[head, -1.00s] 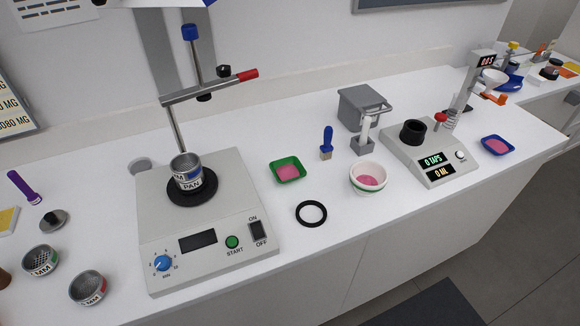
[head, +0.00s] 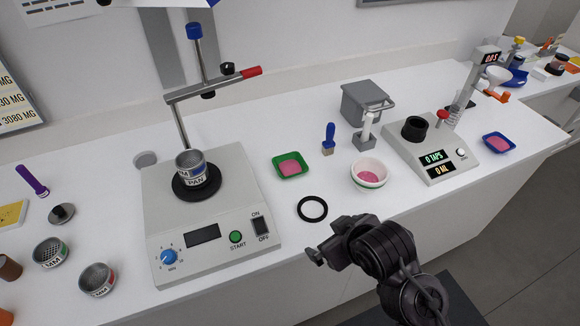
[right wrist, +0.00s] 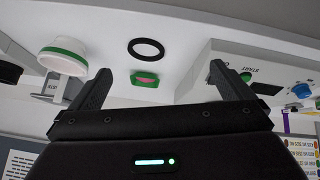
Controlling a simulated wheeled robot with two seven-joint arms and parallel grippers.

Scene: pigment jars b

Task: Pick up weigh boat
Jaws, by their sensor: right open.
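A green weigh boat (head: 279,170) with pink powder lies on the bench right of the sieve shaker; it also shows between my fingers, farther off, in the right wrist view (right wrist: 137,81). A blue weigh boat (head: 487,141) with pink powder lies at the far right of the bench. My right gripper (head: 326,240) is open and empty. It is over the bench's front edge, nearer than the black ring and apart from both boats. Its two spread fingers show in the right wrist view (right wrist: 158,82). My left gripper is out of view.
A black ring (head: 301,215) lies between my gripper and the green boat. A white bowl (head: 369,181) of pink powder stands right of it. The sieve shaker (head: 215,260) is left. A blue-handled brush (head: 328,134) and a tapping device (head: 462,175) stand farther right.

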